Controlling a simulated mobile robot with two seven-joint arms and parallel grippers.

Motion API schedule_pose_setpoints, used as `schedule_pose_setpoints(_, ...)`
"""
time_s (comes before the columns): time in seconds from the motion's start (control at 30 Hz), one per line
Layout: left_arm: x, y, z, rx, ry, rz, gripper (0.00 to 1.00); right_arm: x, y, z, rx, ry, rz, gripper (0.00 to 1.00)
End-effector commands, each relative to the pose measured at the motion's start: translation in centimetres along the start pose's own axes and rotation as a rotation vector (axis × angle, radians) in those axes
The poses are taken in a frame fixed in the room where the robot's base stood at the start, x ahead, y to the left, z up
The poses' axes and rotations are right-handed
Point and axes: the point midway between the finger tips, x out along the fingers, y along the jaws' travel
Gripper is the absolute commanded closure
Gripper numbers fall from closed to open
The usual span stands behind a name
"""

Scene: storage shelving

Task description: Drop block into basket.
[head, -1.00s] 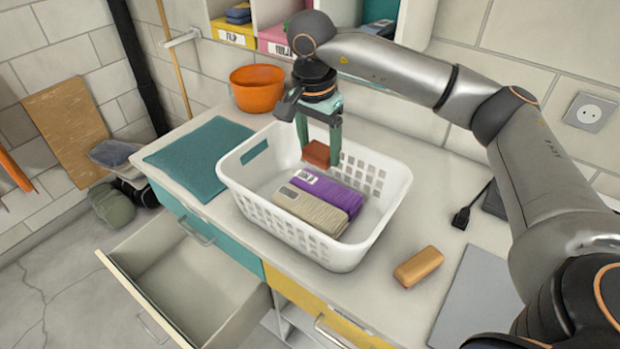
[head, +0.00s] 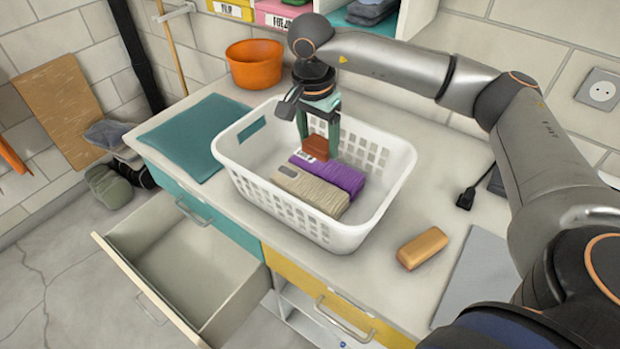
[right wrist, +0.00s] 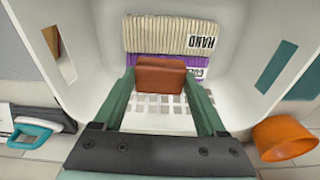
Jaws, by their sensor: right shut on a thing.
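A reddish-brown block (head: 316,147) is held between the green fingers of my right gripper (head: 319,150), inside the white basket (head: 352,235) toward its back. The right wrist view also shows the block (right wrist: 161,76) between both fingertips of the gripper (right wrist: 160,85), with the basket's walls around. In the basket lie a beige folded cloth (head: 308,191) and a purple one (head: 330,175), side by side. The block is close to the purple cloth; I cannot tell whether it touches it. My left gripper is out of view.
An orange-brown block (head: 421,247) lies on the counter right of the basket. A teal mat (head: 193,137) lies to the left and an orange pot (head: 255,63) stands behind. An open, empty drawer (head: 185,262) juts out at front left.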

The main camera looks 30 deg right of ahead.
Motion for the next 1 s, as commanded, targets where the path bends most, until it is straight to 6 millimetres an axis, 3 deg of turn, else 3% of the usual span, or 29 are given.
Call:
schedule_pose_setpoints(0.2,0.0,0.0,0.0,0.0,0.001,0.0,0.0,0.0,0.0,0.0,0.0,0.0,0.0,0.8)
schedule_pose_setpoints(0.23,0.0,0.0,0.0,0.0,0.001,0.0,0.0,0.0,0.0,0.0,0.0,0.0,0.0,0.24)
schedule_pose_setpoints(0.43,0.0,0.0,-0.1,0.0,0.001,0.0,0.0,0.0,0.0,0.0,0.0,0.0,0.0,0.02)
schedule_pose_setpoints(0.77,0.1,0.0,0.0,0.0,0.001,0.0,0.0,-0.4,-0.1,0.0,0.0,-0.001,-0.002,0.0)
schedule_pose_setpoints(1.0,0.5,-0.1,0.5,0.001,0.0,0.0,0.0,-4.4,-0.1,0.0,0.0,0.0,-0.007,0.0)
